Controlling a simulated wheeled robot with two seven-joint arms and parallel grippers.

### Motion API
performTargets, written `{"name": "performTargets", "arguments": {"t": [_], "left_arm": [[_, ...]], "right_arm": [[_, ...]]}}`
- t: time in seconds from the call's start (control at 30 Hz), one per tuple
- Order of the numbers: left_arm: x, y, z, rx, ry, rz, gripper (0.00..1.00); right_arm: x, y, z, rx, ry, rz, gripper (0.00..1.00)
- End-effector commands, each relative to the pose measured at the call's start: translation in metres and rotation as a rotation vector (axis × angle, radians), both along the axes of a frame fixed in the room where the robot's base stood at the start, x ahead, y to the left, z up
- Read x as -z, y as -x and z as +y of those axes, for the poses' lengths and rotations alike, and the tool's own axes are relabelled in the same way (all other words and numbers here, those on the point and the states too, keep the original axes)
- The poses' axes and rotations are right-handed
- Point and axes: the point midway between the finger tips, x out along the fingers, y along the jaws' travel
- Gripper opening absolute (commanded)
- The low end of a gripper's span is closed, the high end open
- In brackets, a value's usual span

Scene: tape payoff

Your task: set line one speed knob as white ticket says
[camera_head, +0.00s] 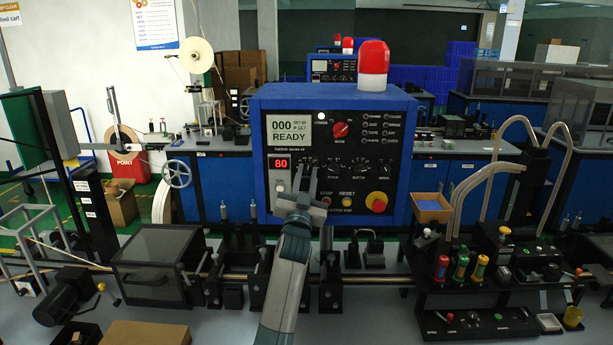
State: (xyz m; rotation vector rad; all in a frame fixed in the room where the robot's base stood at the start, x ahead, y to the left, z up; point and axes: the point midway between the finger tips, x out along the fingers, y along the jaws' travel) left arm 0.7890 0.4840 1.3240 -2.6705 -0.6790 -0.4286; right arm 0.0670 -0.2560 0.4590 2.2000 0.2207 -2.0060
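The blue control box (257,150) stands at centre with a black front panel. A screen (292,133) on it reads "000" and "READY", with small text that looks like "SET 80". Below it a red readout (281,164) shows 80. My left gripper (306,167) is in front of the panel, just right of the readout, fingers pointing at the panel with a gap between them. A knob at the fingertips is mostly hidden, and contact cannot be told. A pale patch (283,187) under the readout may be a ticket; no writing is readable. My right gripper is out of view.
The panel also has a red knob (340,130), a red stop button (377,201) on yellow, and a row of small dark knobs. A red beacon (373,62) tops the box. A dark lidded bin (155,262) stands left; coloured-handled tools (461,265) stand right.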

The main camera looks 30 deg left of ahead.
Motion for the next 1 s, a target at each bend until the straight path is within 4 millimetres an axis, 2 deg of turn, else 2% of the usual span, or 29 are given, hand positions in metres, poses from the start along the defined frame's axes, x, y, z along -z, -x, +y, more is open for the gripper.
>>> {"name": "performTargets", "arguments": {"t": [0.27, 0.43, 1.0], "left_arm": [[0.001, 0.000, 0.000, 0.000, 0.005, -0.003, 0.00], [0.003, 0.000, -0.001, 0.001, 0.036, -0.023, 0.00], [0.004, -0.001, -0.003, 0.002, 0.333, -0.205, 0.00]], "right_arm": [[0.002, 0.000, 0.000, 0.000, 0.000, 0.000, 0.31], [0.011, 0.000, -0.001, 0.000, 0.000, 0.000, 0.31], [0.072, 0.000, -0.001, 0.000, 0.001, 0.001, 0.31]]}}
